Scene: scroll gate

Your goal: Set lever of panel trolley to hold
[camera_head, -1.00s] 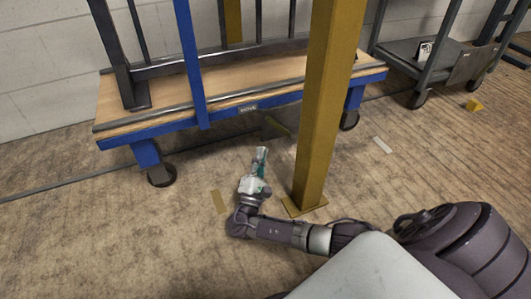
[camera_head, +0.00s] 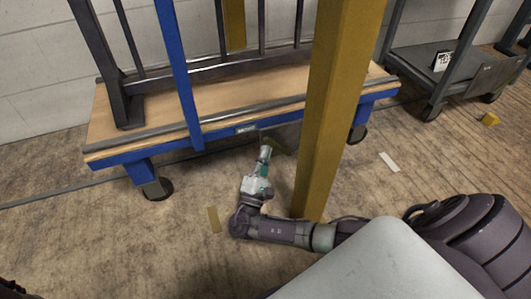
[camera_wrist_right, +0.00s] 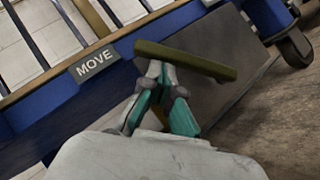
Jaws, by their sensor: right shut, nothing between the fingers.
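The panel trolley (camera_head: 110,119) has a wooden deck on a blue frame. A plate reading MOVE (camera_wrist_right: 95,62) is on its frame; it also shows in the head view (camera_head: 246,129). The lever, an olive-yellow bar (camera_wrist_right: 205,65), lies slightly tilted in front of a grey plate under the deck. It shows small in the head view (camera_head: 279,146). My right gripper (camera_head: 266,151) is shut and empty, its fingertips at the left part of the lever in the wrist view (camera_wrist_right: 154,72). I cannot tell whether they touch it. My left gripper is not in view.
A yellow post (camera_head: 333,110) stands just right of my right gripper, in front of the trolley, with my forearm passing close to its foot. A grey cart (camera_head: 430,68) stands at the back right. The floor left of my gripper is mostly clear.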

